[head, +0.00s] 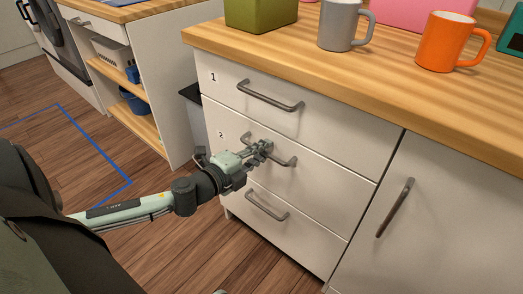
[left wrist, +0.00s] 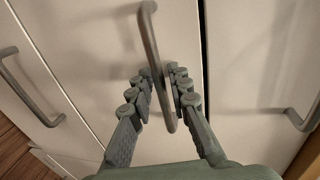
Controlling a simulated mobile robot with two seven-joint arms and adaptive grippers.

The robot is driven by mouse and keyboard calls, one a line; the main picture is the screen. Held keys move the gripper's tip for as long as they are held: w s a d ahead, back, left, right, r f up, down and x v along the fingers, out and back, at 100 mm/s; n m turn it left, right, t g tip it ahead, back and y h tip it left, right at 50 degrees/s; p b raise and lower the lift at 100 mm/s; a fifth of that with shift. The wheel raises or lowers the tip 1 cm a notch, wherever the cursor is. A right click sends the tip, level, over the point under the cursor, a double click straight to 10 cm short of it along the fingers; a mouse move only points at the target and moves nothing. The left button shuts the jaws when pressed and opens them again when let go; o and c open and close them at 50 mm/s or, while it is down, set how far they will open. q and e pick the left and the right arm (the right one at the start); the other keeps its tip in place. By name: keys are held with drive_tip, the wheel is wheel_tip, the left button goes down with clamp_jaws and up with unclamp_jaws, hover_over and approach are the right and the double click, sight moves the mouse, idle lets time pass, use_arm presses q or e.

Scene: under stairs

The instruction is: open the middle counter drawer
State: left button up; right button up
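The middle counter drawer (head: 314,184), marked 2, is a white front between two others. It looks shut or nearly so in the head view. Its grey bar handle (head: 286,162) is partly hidden by my left gripper (head: 264,148). In the left wrist view, the handle (left wrist: 148,30) runs between the two fingers of my left gripper (left wrist: 160,88). The fingers stand on either side of the bar with small gaps visible, so the gripper looks open around it.
The top drawer (head: 300,128), marked 1, and bottom drawer (head: 290,228) are shut. A cupboard door (head: 450,200) stands to the right. A grey mug (head: 340,25), orange mug (head: 447,42) and green box (head: 260,12) are on the wooden counter (head: 380,75). An open shelf unit (head: 150,95) is at left.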

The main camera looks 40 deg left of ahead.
use_arm(q)
clamp_jaws()
drive_tip(key=shift+s, duration=0.1)
idle(0.4)
